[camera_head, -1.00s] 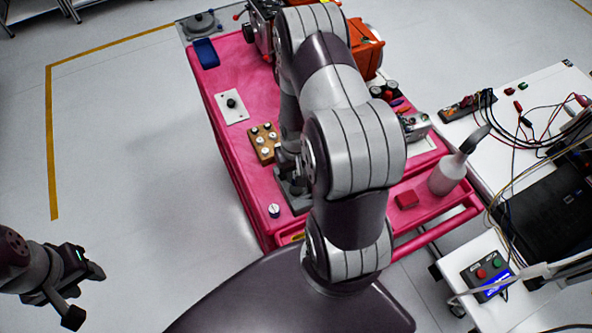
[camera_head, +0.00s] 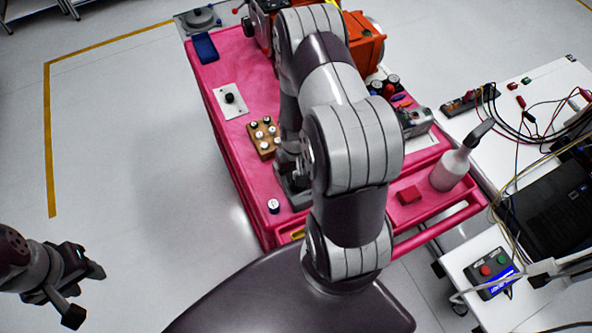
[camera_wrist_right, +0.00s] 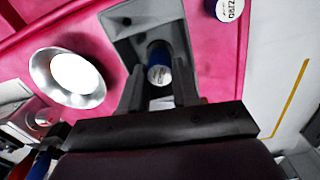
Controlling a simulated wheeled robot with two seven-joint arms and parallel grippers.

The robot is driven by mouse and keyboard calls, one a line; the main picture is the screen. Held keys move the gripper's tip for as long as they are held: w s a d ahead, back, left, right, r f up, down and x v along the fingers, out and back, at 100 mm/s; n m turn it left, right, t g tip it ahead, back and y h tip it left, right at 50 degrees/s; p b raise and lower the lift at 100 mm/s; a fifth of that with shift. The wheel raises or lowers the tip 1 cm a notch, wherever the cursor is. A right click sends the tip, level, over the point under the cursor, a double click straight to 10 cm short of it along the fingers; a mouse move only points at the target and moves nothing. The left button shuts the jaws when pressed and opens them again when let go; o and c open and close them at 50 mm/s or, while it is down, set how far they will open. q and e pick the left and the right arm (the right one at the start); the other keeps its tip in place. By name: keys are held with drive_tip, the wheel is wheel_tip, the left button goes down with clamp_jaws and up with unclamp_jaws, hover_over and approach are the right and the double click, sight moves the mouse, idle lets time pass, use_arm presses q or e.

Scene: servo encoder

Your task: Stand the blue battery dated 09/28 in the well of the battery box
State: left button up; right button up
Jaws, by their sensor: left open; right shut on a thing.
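My right gripper (camera_wrist_right: 160,88) is shut on a blue battery (camera_wrist_right: 159,68) with a pale end; its date is not readable. The grey battery box (camera_wrist_right: 118,22) lies behind the held battery in the right wrist view, and the fingers overlap its opening. I cannot tell how deep the battery is in the well. My left gripper (camera_head: 84,293) is open and empty over the floor, away from the cart.
Another battery (camera_head: 273,206) stands on the pink cart (camera_head: 232,165) near the box, and shows in the wrist view (camera_wrist_right: 228,8). A wooden block (camera_head: 263,140) holds several batteries. A metal dish (camera_wrist_right: 42,72) sits beside the box. A spray bottle (camera_head: 449,171) stands at the right.

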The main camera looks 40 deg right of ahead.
drive_tip(key=shift+f+b, duration=0.65)
drive_tip(key=shift+f, duration=0.3)
drive_tip(key=o, duration=1)
drive_tip(key=shift+r, duration=0.1)
drive_tip(key=shift+c, duration=0.6)
drive_tip(key=shift+r, duration=0.1)
wheel_tip(320, 180, up, 8)
drive_tip(key=p, duration=0.7)
drive_tip(key=shift+f, duration=0.35)
